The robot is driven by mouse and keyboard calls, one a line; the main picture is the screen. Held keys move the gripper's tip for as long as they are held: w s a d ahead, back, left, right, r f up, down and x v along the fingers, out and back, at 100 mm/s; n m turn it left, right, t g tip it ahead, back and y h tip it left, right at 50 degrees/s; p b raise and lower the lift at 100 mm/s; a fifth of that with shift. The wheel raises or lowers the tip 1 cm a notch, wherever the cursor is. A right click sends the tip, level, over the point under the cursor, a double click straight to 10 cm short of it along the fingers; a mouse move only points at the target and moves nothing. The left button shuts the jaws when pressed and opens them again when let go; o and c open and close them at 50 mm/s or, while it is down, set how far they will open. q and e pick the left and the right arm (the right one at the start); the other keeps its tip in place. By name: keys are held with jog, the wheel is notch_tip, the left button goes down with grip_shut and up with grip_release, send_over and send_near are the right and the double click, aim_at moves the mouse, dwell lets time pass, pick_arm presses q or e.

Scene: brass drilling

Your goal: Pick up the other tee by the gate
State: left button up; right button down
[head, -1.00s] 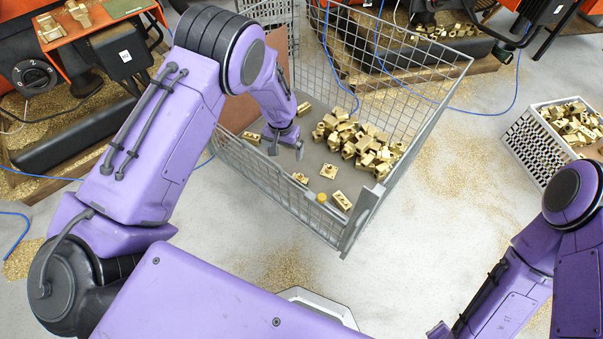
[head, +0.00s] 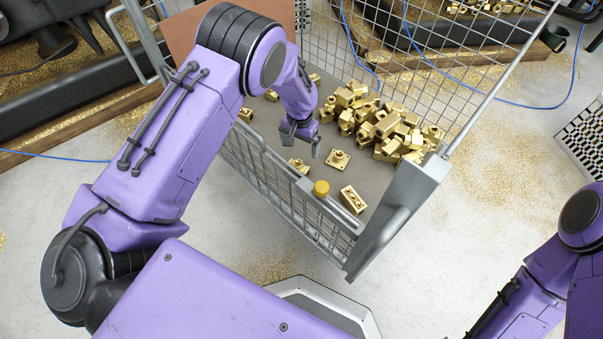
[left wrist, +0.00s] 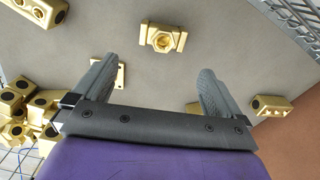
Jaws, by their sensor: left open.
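A brass fitting (head: 299,165) with a raised round boss, which looks like the tee, lies on the grey cage floor just inside the mesh gate (head: 262,172). In the left wrist view it shows as a hex-bossed piece (left wrist: 162,38) ahead of the fingers, nearly centred. My left gripper (head: 302,140) is open and empty above the floor, behind the fitting and apart from it. A square flanged piece (head: 338,160) lies to the right, partly hidden by a finger in the left wrist view (left wrist: 120,73). My right gripper is out of view.
A brass block (head: 352,199) lies near the gate's yellow knob (head: 321,187). A heap of brass parts (head: 385,125) fills the right side of the cage. Mesh walls and a thick grey post (head: 400,205) bound the space.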

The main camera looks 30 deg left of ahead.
aim_at(298, 163)
pick_arm(q)
jog(key=f+b, duration=0.1)
jog(key=f, duration=0.2)
jog(key=f+b, duration=0.2)
jog(key=f, duration=0.2)
jog(key=s+f+b, duration=0.1)
jog(key=f+b, duration=0.1)
jog(key=f, duration=0.1)
jog(key=shift+a+f, duration=0.15)
jog(key=shift+f, duration=0.1)
jog(key=shift+r, duration=0.1)
jog(key=c, duration=1.4)
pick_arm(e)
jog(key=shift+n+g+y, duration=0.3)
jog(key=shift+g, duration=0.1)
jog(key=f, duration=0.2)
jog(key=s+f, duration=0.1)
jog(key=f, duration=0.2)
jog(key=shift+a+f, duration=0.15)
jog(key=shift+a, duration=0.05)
pick_arm(q)
jog(key=shift+r, duration=0.1)
